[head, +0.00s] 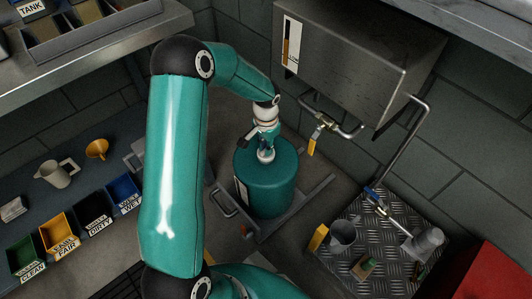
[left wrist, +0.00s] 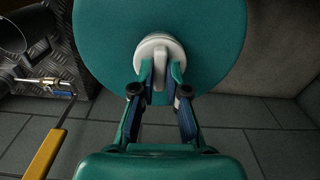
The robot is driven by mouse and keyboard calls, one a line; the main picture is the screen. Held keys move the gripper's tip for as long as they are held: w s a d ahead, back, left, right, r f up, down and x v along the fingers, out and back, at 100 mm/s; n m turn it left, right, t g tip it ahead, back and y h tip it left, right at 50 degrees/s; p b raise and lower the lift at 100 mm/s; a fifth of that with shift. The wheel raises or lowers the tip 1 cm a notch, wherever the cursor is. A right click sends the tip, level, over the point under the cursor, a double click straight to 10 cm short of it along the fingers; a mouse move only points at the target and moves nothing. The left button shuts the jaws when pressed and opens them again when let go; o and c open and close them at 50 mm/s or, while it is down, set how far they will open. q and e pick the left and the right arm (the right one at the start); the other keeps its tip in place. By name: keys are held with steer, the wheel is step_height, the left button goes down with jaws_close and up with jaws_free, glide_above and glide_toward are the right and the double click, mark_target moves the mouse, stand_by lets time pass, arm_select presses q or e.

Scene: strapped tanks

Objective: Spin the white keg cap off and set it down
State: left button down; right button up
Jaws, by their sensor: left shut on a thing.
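A teal keg (head: 265,185) stands upright on the floor in the middle of the head view. Its round teal top (left wrist: 215,35) fills the upper middle of the left wrist view. The white cap (head: 266,155) sits at the keg's top; it also shows in the left wrist view (left wrist: 160,46) as a white disc with a raised grip. My left gripper (head: 265,143) reaches down over the keg from above. In the left wrist view its fingers (left wrist: 159,77) are shut on the cap's grip. Whether the cap's thread is loose cannot be told. My right gripper is not in view.
A steel tank (head: 360,60) with a yellow-handled valve (head: 312,146) hangs behind the keg. A tread-plate platform (head: 385,235) at right holds a metal cup (head: 342,234) and fittings.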

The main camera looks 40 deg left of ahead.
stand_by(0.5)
arm_select(q)
steer(key=shift+f+n+b, duration=0.1)
steer(key=shift+n+b, duration=0.75)
steer(key=shift+n, duration=0.25)
steer(key=shift+n+b, duration=0.4)
steer(key=shift+n, duration=0.9)
